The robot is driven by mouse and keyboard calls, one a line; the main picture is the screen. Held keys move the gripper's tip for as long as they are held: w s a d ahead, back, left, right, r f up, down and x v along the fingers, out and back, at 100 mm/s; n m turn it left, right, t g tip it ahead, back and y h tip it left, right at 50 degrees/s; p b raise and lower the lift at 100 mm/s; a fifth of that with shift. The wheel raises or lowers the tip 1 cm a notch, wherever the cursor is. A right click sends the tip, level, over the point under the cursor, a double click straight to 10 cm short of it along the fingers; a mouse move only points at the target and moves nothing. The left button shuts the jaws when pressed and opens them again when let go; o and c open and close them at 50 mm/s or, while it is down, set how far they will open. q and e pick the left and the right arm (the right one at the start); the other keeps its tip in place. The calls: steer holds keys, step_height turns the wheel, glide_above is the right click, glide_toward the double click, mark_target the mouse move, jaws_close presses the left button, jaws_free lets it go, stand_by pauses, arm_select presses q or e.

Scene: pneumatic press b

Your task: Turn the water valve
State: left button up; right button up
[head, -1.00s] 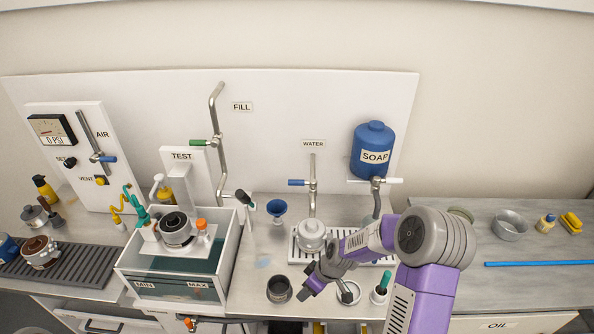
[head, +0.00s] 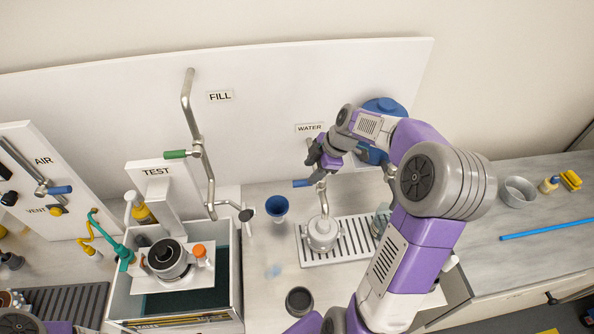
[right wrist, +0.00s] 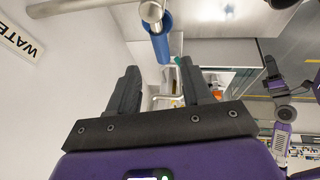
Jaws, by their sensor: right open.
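The water valve is a metal pipe on the back panel under the WATER label (head: 310,127), with a blue lever handle (head: 301,183) pointing left. My right gripper (head: 319,163) is at the valve, just above the blue handle in the head view, and hides part of the pipe. In the right wrist view, the blue handle (right wrist: 160,40) lies ahead of my open, empty fingers (right wrist: 160,88), with the pipe's metal end beside it. I cannot tell whether a finger touches the valve. My left gripper does not show.
Dark cup (head: 299,301) stands in front.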

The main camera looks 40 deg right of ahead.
mark_target(303, 182)
steer(key=x, duration=0.6)
steer(key=shift+s+f, duration=0.1)
steer(key=shift+f, duration=0.05)
steer(key=shift+c, duration=0.3)
jaws_close()
